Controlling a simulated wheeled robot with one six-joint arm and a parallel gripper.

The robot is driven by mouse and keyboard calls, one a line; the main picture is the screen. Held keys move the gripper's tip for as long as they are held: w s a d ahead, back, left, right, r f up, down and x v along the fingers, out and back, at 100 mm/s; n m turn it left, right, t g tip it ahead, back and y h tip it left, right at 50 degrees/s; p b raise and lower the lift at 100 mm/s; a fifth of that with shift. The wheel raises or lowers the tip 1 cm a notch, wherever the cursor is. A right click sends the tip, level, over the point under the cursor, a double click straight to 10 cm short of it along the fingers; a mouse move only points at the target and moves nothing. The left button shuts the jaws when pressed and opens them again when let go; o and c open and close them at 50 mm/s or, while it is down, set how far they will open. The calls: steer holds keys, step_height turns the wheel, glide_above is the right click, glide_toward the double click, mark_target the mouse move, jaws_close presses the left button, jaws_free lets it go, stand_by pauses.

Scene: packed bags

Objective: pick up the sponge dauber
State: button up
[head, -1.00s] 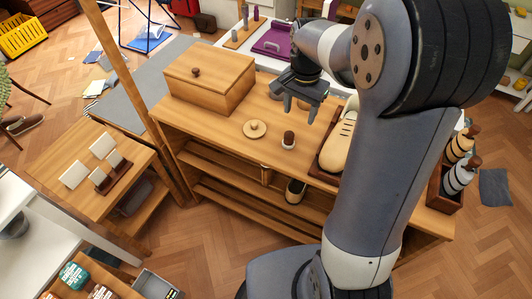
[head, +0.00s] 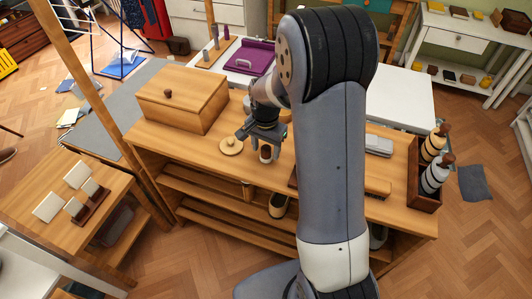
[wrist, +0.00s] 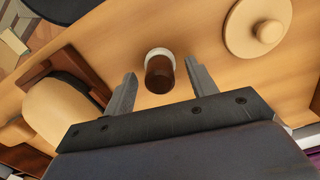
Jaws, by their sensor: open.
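The sponge dauber (head: 265,154) is a small brown cylinder with a white end. It stands on the wooden bench top (head: 210,170), right of a round wooden lid with a knob (head: 231,146). My gripper (head: 262,143) is open just above the dauber in the head view and partly covers it. In the wrist view the dauber (wrist: 159,76) shows between the two spread fingers of my gripper (wrist: 160,72), with a gap on each side. I cannot tell how far down the fingertips reach beside it.
A wooden box (head: 180,98) stands at the bench's back left. A tan shoe (wrist: 62,112) lies to the left in the wrist view. A rack with striped bottles (head: 424,185) stands at the bench's right end. My arm hides the bench's middle.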

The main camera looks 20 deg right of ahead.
mark_target(266, 147)
steer(key=shift+f, duration=0.2)
steer(key=shift+c, duration=0.5)
steer(key=c, duration=0.9)
steer(key=shift+c, duration=0.2)
step_height(266, 147, up, 10)
steer(key=shift+r, duration=0.1)
steer(key=o, duration=0.4)
steer(key=c, duration=0.3)
